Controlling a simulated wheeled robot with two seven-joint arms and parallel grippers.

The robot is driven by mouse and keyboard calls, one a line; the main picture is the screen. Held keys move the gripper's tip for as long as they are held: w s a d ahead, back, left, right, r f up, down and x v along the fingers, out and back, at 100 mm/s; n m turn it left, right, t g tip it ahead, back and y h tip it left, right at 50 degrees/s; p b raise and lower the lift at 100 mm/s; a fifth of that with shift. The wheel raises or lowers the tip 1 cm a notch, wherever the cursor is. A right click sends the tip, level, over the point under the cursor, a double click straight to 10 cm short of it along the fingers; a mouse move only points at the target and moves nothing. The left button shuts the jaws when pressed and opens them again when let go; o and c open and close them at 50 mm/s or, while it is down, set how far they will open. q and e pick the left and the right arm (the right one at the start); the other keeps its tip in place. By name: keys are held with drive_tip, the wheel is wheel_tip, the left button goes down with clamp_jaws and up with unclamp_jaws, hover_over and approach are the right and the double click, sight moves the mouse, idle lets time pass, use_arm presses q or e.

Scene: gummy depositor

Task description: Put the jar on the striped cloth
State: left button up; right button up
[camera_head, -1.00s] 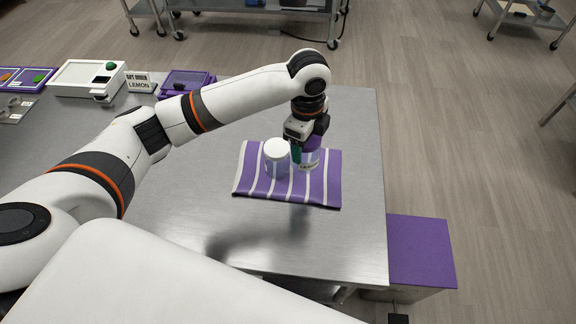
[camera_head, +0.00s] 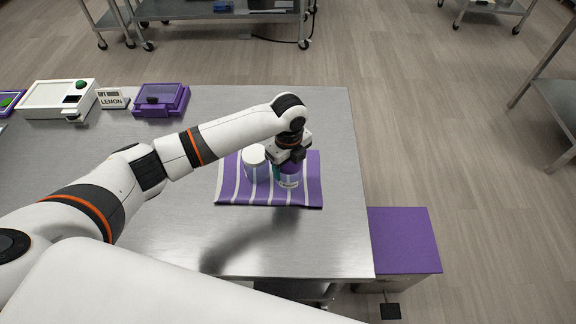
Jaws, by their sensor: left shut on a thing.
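The striped cloth (camera_head: 232,190), purple with white stripes, lies on the steel table. A second jar (camera_head: 254,167), pale with a white lid, stands upright on the cloth just to the left. My right gripper is not in view.
A white device (camera_head: 58,97), a LEMON sign (camera_head: 111,98) and a purple case (camera_head: 161,99) stand along the table's far left. The table's right side is bare up to its edge. A purple-topped box (camera_head: 403,240) stands beyond that edge, lower down.

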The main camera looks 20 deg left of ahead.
use_arm(q)
drive_tip(key=shift+f, duration=0.8)
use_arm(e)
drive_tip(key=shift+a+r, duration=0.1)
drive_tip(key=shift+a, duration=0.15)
use_arm(q)
drive_tip(key=shift+f, duration=0.1)
drive_tip(key=shift+s+f, duration=0.3)
drive_tip(key=shift+f, duration=0.2)
drive_tip(key=shift+c, duration=0.4)
drive_tip(key=o, duration=1.1)
drive_tip(key=shift+w+f, duration=0.15)
drive_tip(key=shift+w, duration=0.15)
drive_tip(key=shift+s+r, duration=0.1)
drive_tip(key=shift+r, duration=0.1)
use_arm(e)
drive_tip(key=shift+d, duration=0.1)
